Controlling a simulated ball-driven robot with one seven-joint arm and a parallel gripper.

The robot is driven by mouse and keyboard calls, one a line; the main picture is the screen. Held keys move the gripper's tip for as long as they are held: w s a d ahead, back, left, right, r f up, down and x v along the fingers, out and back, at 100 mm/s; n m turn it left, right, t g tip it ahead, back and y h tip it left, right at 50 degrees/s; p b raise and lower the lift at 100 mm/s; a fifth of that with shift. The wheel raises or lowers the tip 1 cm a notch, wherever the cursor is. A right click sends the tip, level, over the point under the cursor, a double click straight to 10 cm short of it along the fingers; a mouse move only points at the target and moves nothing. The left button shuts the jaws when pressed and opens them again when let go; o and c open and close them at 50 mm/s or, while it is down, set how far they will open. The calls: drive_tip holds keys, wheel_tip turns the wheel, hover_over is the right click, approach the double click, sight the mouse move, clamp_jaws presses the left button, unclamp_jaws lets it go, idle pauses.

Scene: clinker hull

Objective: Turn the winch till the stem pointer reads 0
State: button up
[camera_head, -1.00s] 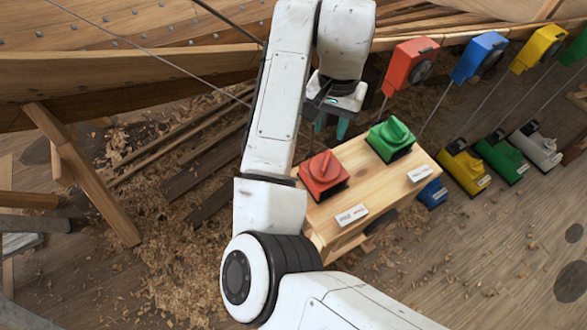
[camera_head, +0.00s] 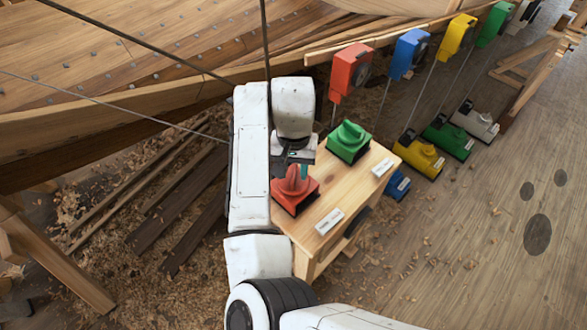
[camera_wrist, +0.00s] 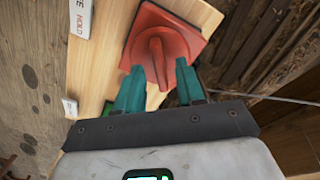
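A red knob with a raised ridge handle (camera_head: 294,185) stands on a square red base on the wooden bench; in the wrist view the red knob (camera_wrist: 157,58) lies straight ahead. My gripper (camera_head: 303,170) is above the red knob. In the wrist view the teal fingers of my gripper (camera_wrist: 159,66) are apart, one each side of the ridge, with visible gaps. I cannot tell how deep they reach. A similar green knob (camera_head: 349,139) stands farther back on the bench. I cannot tell which part is the winch or the stem pointer; no dial reading is legible.
Red (camera_head: 350,70), blue (camera_head: 410,50), yellow (camera_head: 457,34) and green (camera_head: 495,22) boxes on rods line the hull. Yellow (camera_head: 419,156), green (camera_head: 447,137) and grey (camera_head: 475,121) units stand on the floor. The bench (camera_head: 335,200) carries white labels. The right floor is mostly clear.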

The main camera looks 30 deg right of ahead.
drive_tip(key=shift+f, duration=0.45)
clamp_jaws()
